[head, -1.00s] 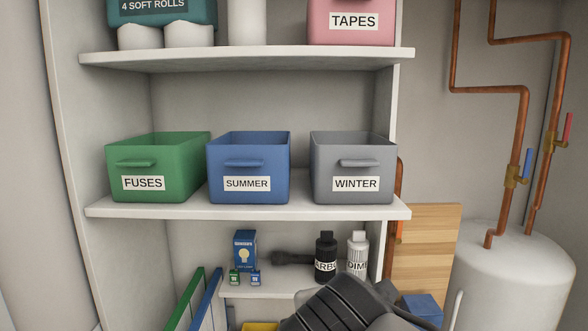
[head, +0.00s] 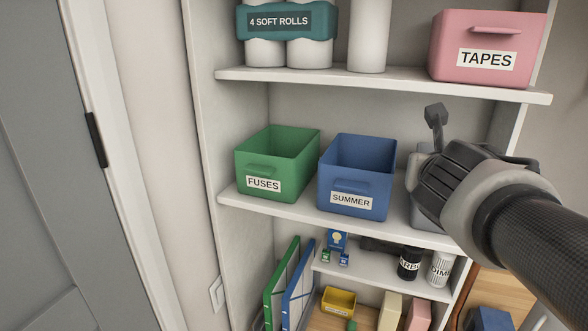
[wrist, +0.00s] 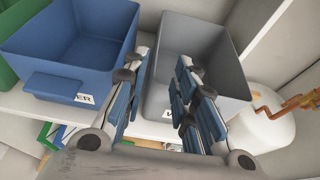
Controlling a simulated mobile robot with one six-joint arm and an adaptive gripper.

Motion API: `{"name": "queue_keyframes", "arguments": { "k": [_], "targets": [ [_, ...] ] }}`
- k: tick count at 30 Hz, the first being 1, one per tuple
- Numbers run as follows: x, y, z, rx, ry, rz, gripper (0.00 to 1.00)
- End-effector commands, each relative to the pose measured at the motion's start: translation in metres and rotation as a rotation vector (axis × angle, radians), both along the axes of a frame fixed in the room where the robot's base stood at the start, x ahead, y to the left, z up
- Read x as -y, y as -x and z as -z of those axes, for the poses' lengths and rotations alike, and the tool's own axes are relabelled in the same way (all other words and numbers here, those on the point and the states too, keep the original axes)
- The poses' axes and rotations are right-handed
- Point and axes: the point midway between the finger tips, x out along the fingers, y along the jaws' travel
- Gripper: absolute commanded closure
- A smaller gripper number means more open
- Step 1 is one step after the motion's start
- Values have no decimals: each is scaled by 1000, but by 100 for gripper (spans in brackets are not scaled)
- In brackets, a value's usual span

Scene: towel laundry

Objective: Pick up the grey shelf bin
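The grey bin (head: 424,212) stands at the right of the middle shelf, mostly hidden behind my gripper in the head view. The wrist view shows the grey bin (wrist: 205,50) open-topped and empty, with its front label partly hidden by a finger. My gripper (head: 432,135) is raised in front of the grey bin. Whether a finger touches the bin, I cannot tell.
A blue SUMMER bin (head: 355,195) stands close to the left, then a green FUSES bin (head: 265,170). A pink TAPES bin (head: 490,65) sits on the shelf above. Dark and white bottles (head: 439,268) stand below. Copper pipes (wrist: 285,103) lie to the right.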

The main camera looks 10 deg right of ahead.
Motion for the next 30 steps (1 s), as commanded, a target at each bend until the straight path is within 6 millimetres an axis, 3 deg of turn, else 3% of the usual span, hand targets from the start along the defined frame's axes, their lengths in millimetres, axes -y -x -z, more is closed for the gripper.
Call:
{"name": "queue_keyframes", "arguments": {
  "k": [1,9,30],
  "targets": [
    [7,-10,10,-3,-2,2,74],
    [32,-53,25,0,-3,2,74],
    [62,-108,44,2,-4,2,74]
  ]
}}
